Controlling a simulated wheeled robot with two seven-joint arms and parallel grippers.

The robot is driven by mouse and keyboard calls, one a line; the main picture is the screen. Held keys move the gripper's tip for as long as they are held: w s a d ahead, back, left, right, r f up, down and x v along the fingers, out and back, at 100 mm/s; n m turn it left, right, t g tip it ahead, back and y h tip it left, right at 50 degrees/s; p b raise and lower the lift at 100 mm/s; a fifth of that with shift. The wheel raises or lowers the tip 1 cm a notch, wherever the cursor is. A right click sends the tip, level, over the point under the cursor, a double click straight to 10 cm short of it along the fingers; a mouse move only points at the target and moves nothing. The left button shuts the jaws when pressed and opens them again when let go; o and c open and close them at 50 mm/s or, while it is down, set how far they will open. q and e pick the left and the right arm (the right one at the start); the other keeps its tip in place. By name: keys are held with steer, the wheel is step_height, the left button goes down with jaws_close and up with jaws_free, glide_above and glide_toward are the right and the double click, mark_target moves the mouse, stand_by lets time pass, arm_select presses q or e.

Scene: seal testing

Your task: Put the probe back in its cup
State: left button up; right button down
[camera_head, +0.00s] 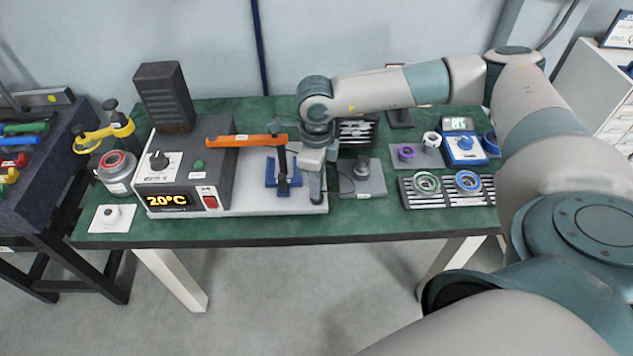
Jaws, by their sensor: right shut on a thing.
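My right gripper (315,192) points down over the right end of the light grey base plate of the 20°C device, just right of a blue cross-shaped fixture (283,182). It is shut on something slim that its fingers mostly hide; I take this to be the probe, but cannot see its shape. A thin dark cable loops beside the gripper toward a small grey block (375,184) with a dark round top, just to the right. I cannot tell for sure which piece is the probe's cup. My left gripper is out of view.
An orange bar (245,140) reaches over the base plate beside the dark control box (190,165). Slotted trays with rings (447,200) and a blue gauge (464,148) stand on the right. The green table (240,229) is clear along its front edge.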

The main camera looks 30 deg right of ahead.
steer(key=shift+d+f+b, duration=0.25)
steer(key=shift+f+b, duration=0.25)
steer(key=shift+f, duration=0.05)
steer(key=c, duration=1.6)
jaws_free()
steer(key=shift+s+d+f, duration=0.1)
steer(key=shift+d+f, duration=0.1)
steer(key=shift+a, duration=0.1)
steer(key=shift+a+r+p, duration=0.2)
steer(key=shift+r+p, duration=0.2)
steer(key=shift+r, duration=0.55)
steer(key=shift+a+r+p, duration=0.2)
steer(key=shift+r+p, duration=0.15)
steer(key=shift+r, duration=0.55)
steer(key=shift+r+p, duration=1.2)
steer(key=shift+r, duration=1.4)
